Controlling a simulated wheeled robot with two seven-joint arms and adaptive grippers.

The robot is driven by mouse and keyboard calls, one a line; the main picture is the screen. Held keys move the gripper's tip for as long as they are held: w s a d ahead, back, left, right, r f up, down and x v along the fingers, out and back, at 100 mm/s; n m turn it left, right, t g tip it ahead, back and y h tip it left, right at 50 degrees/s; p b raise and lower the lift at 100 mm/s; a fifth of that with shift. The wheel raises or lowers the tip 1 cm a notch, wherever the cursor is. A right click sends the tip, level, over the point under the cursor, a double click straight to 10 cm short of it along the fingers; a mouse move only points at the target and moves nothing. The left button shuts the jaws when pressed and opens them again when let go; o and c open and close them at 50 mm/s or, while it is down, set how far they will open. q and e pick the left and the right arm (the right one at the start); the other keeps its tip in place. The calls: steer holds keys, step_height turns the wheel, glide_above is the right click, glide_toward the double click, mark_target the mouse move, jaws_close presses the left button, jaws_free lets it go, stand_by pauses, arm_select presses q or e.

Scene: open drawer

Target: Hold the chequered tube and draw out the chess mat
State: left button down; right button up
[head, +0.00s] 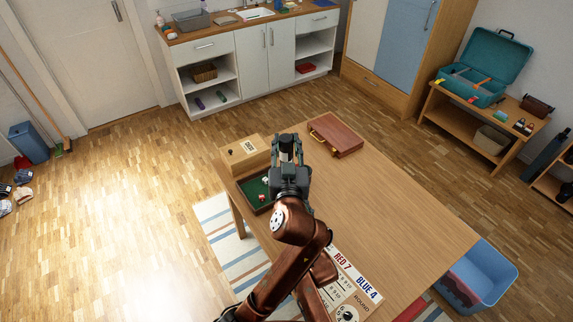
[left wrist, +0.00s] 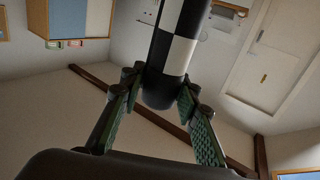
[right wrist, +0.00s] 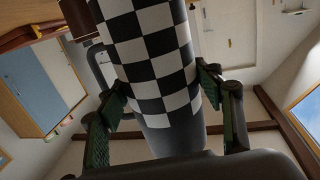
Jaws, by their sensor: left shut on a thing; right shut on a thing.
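In the right wrist view, the chequered tube (right wrist: 150,55) shows small black and white squares and a plain grey lower end. My right gripper (right wrist: 165,85) is shut on it, one finger on each side. In the left wrist view, a narrower roll with larger black and white squares, apparently the chess mat (left wrist: 178,50), ends dark between the fingers of my left gripper (left wrist: 158,90), which is shut on it. In the head view my left gripper (head: 290,150) is over the far part of the table; what it holds is hard to make out there. I cannot tell how far the mat is inside the tube.
The wooden table (head: 390,205) bears a light wooden box (head: 245,152), a green-lined dice tray (head: 246,188), a reddish-brown case (head: 338,135) and a score sheet (head: 350,285). The table's right side is clear. A blue bin (head: 487,280) stands beside it.

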arm_select(q)
step_height(320, 180, up, 11)
steer(key=shift+r, duration=0.2)
stand_by(0.5)
arm_select(e)
steer(key=o, duration=1.4)
steer(key=shift+c, duration=0.2)
steer(key=shift+s+d, duration=0.1)
